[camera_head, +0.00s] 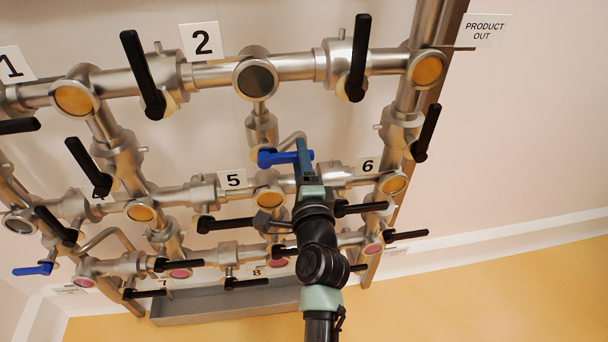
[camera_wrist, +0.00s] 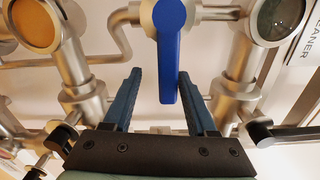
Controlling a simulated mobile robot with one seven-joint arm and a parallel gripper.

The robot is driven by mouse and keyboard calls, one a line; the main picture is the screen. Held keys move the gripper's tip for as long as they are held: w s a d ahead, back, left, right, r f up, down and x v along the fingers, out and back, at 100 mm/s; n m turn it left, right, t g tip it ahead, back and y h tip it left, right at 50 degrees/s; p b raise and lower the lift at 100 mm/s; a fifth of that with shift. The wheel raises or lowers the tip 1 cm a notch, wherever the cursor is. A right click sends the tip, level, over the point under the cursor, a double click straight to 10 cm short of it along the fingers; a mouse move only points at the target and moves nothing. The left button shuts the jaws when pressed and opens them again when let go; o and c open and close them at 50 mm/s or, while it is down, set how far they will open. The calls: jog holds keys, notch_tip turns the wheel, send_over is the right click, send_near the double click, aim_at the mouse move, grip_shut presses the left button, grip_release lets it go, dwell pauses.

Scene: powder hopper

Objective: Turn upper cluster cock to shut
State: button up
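The upper blue-handled cock (camera_head: 268,158) sits on a short branch pipe below the dark round sight glass in the head view. Its blue lever (camera_wrist: 167,55) hangs down in the wrist view. My gripper (camera_head: 303,145) is at this cock, and its finger partly covers the lever in the head view. In the wrist view my gripper (camera_wrist: 160,78) is open, with one finger on each side of the lever's lower part. Gaps show between lever and both fingers. I cannot tell how deep the lever sits between them. A second blue-handled cock (camera_head: 33,269) is at the lower left.
Steel pipes with several black-handled valves surround the gripper. One black handle (camera_head: 360,208) is close right of my wrist and another (camera_head: 225,224) is to the left. A grey tray (camera_head: 225,301) is below.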

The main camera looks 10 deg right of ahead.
jog(key=s, duration=1.2)
jog(key=shift+s+b, duration=0.4)
jog(key=w+a+r+n+t+y, duration=0.15)
jog(key=r+n, duration=0.35)
jog(key=r, duration=0.6)
jog(key=a+r+n+t, duration=0.3)
jog(key=r+n, duration=0.1)
jog(key=r, duration=0.7)
jog(key=s+r+n+t, duration=0.1)
jog(key=s+r+n, duration=0.2)
jog(key=r, duration=0.4)
jog(key=s+a+r+n+t+h, duration=0.1)
jog(key=s+r+n, duration=0.3)
jog(key=r, duration=0.4)
jog(key=s+a+r+n+t, duration=0.1)
jog(key=s+r+n+t, duration=0.2)
jog(key=r, duration=0.5)
jog(key=shift+s+a+r, duration=0.15)
jog(key=shift+s, duration=0.65)
jog(key=shift+h, duration=0.25)
